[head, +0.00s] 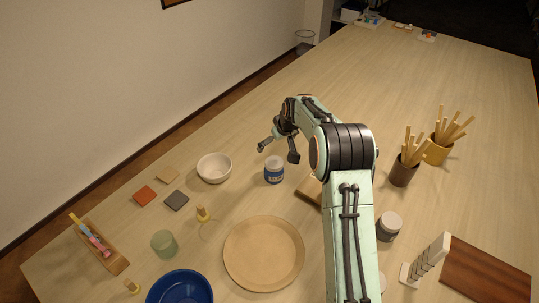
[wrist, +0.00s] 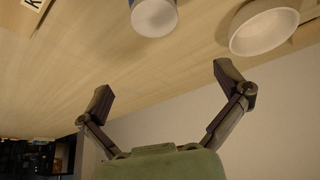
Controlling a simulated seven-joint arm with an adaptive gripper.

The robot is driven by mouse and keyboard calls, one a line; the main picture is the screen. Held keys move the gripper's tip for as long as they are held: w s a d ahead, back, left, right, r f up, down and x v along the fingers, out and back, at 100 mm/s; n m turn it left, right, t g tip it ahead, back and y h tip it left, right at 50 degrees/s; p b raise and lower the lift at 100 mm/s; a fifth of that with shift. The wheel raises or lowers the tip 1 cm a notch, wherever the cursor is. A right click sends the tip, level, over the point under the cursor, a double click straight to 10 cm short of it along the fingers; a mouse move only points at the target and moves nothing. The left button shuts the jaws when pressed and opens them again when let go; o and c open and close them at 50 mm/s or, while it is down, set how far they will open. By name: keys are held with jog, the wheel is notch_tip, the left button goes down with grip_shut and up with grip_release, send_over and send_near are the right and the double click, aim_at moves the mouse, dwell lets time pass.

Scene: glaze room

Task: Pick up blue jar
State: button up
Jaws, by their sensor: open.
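The blue jar (head: 274,171) stands upright on the wooden table, with a pale lid and a blue band around its body. My gripper (head: 278,151) is open and empty, just beyond the jar and above the table. In the wrist view the blue jar (wrist: 154,17) shows at the top edge, mostly its pale lid with a little blue; the rest is cut off. My open gripper (wrist: 160,80) has its two fingers spread wide below the jar in that picture, with nothing between them.
A white bowl (head: 214,168) stands left of the jar and also shows in the wrist view (wrist: 263,30). A round tan plate (head: 264,254) lies nearer. Brush pots (head: 403,172) stand farther right. The table beyond my gripper is clear.

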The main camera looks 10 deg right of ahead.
aim_at(275, 164)
jog(key=shift+g, duration=0.5)
jog(key=f, duration=0.2)
jog(key=s+f, duration=0.1)
jog(key=f, duration=0.1)
jog(key=shift+d+f, duration=0.2)
jog(key=shift+f, duration=0.15)
jog(key=x, duration=0.5)
jog(key=shift+w+f, duration=0.2)
jog(key=shift+f, duration=0.45)
jog(key=c, duration=1.3)
